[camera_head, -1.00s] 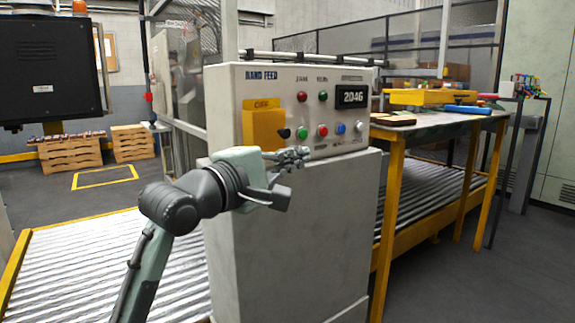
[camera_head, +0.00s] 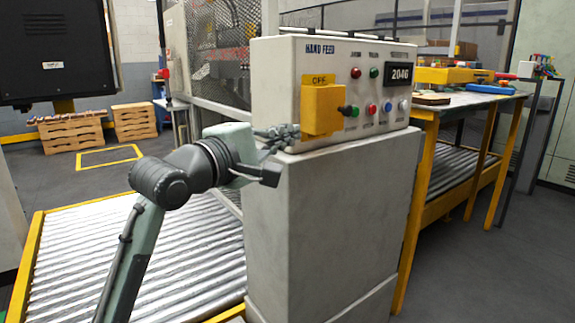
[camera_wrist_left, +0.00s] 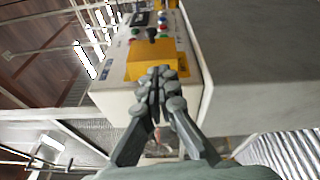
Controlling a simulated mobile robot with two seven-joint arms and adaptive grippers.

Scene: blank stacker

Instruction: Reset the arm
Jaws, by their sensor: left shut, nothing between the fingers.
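My left arm comes in from the lower left in the head view. Its left gripper (camera_head: 284,134) is shut and empty, in front of the lower left part of the control panel (camera_head: 288,72). In the left wrist view the left gripper (camera_wrist_left: 158,78) has its fingers together, with the yellow box (camera_wrist_left: 160,56) of the panel beyond them. Whether the fingers touch the panel is unclear. My right gripper is not in view.
The panel stands on a grey cabinet (camera_head: 320,230). A roller conveyor (camera_head: 150,260) lies at the left. A table (camera_head: 470,98) with a yellow case (camera_head: 452,75) stands at the right. A dark monitor (camera_head: 52,50) hangs at the upper left. Open floor (camera_head: 70,180) lies behind the conveyor.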

